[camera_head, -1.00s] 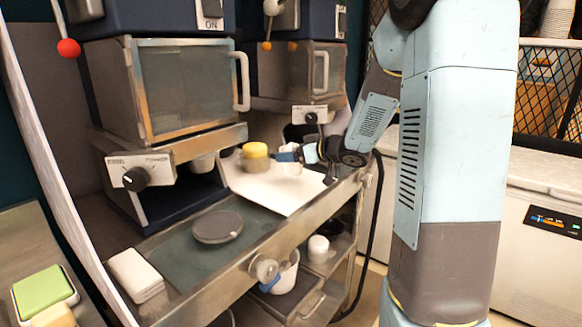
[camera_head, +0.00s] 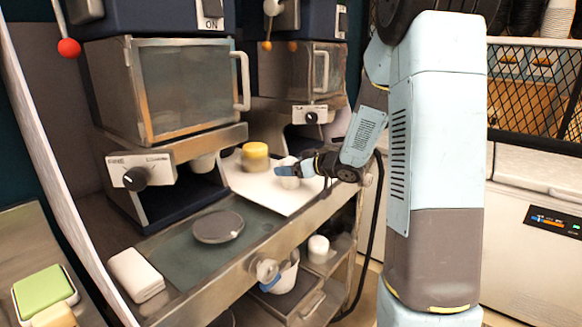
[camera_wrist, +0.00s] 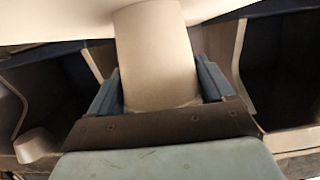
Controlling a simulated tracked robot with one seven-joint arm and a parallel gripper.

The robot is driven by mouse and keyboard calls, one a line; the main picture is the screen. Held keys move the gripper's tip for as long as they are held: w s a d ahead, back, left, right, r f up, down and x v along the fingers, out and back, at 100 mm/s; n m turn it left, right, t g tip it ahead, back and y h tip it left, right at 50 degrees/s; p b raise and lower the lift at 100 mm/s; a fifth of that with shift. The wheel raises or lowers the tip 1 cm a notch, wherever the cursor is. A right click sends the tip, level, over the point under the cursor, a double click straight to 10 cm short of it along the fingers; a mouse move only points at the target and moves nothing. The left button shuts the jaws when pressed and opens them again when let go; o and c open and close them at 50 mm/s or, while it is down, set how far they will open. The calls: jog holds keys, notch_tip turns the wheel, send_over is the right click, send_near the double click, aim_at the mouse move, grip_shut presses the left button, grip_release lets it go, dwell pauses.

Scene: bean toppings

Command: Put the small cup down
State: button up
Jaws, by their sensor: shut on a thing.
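The small cup (camera_head: 288,178) is pale and appears upright over the white sheet (camera_head: 262,194) on the counter. My gripper (camera_head: 291,171) is shut around the cup, reaching in from the right. In the wrist view, the cup (camera_wrist: 155,50) fills the space between the blue fingers of my gripper (camera_wrist: 158,82). One finger hides part of the cup in the head view. I cannot tell whether its base touches the sheet.
A yellow-topped container (camera_head: 255,156) stands just left of the cup. A round grey disc (camera_head: 217,227) lies on the dark green mat (camera_head: 180,262) nearer the front. Ovens (camera_head: 185,88) stand behind. A shelf below holds a white jar (camera_head: 319,247).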

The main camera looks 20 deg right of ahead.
jog(key=o, duration=1.1)
jog(key=shift+r, duration=0.1)
jog(key=shift+s+d+r, duration=0.15)
jog(key=shift+s+d, duration=0.05)
jog(key=s+d+r+m+t+h, duration=0.1)
jog(key=s+d+r+m+h, duration=0.2)
jog(key=s+d+r+h, duration=0.3)
jog(key=s+d+r+m+h, duration=0.25)
jog(key=s+r+h, duration=0.25)
jog(key=s+r, duration=0.25)
jog(key=s+a+f+g, duration=0.1)
jog(key=s+a+g, duration=0.1)
jog(key=s, duration=0.5)
jog(key=s+a+f+m+g+y, duration=0.1)
jog(key=s+a, duration=0.3)
jog(key=s, duration=0.4)
jog(key=s+a+f+m+g+y, duration=0.1)
jog(key=s+a+g, duration=0.2)
jog(key=s, duration=0.4)
jog(key=shift+s+a+f+g, duration=0.2)
jog(key=shift+s+g, duration=0.15)
jog(key=shift+g, duration=0.15)
